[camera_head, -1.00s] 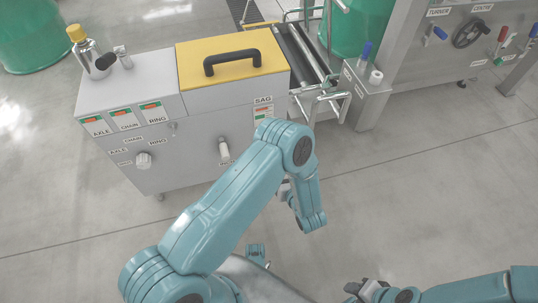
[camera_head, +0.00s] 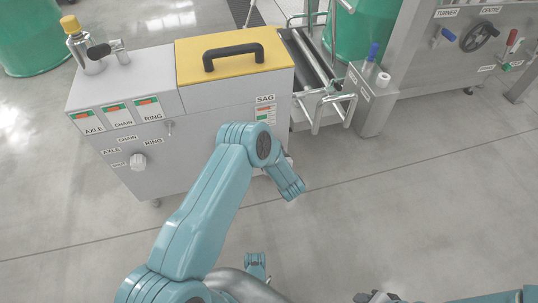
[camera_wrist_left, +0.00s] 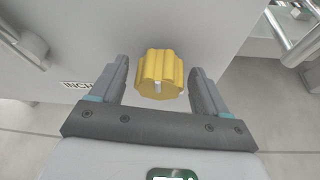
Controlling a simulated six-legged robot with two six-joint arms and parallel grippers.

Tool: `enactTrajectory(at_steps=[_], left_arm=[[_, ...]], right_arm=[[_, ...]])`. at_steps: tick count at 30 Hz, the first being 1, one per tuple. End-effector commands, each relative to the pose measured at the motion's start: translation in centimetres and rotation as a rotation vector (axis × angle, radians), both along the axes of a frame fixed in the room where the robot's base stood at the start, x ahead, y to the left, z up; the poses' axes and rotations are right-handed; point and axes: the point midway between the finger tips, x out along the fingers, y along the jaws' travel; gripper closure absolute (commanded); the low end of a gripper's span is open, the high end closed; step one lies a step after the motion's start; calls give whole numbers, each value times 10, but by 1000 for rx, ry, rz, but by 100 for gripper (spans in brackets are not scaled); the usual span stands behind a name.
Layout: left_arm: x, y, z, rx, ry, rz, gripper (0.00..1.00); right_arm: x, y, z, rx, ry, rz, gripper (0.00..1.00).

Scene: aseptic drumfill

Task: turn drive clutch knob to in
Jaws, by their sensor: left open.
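A yellow fluted knob (camera_wrist_left: 160,72) with a small white mark on its lower edge sits on the grey panel in the left wrist view. No label naming it as the drive clutch shows there. My left gripper (camera_wrist_left: 157,92) is open, with one finger on each side of the knob and a gap on both sides. In the head view my left forearm and wrist cover this knob and most of the left gripper, against the front of the grey cabinet (camera_head: 195,165). My right gripper (camera_head: 374,297) is cut off at the bottom edge, its jaws unclear.
The cabinet has a yellow lid (camera_head: 240,65) with a black handle (camera_head: 233,55). A white knob (camera_head: 138,162) is on its front left. A label reading INCH (camera_wrist_left: 76,86) is left of the gripper. A roller frame (camera_head: 325,85) stands right. The floor in front is open.

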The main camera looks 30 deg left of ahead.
Motion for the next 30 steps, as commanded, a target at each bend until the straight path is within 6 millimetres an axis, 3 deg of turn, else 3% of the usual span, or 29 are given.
enactTrajectory(at_steps=[9,13,14,30], left_arm=[[1,2,-1,1,1,0,28],[1,2,-1,1,1,0,70],[1,2,-1,0,0,0,76],[2,2,-3,98,111,1,76]], right_arm=[[1,0,-1,-1,-3,0,57],[1,0,-1,-1,-2,0,57],[1,0,-1,-1,-2,0,57],[5,-1,-10,-3,-18,-1,57]])
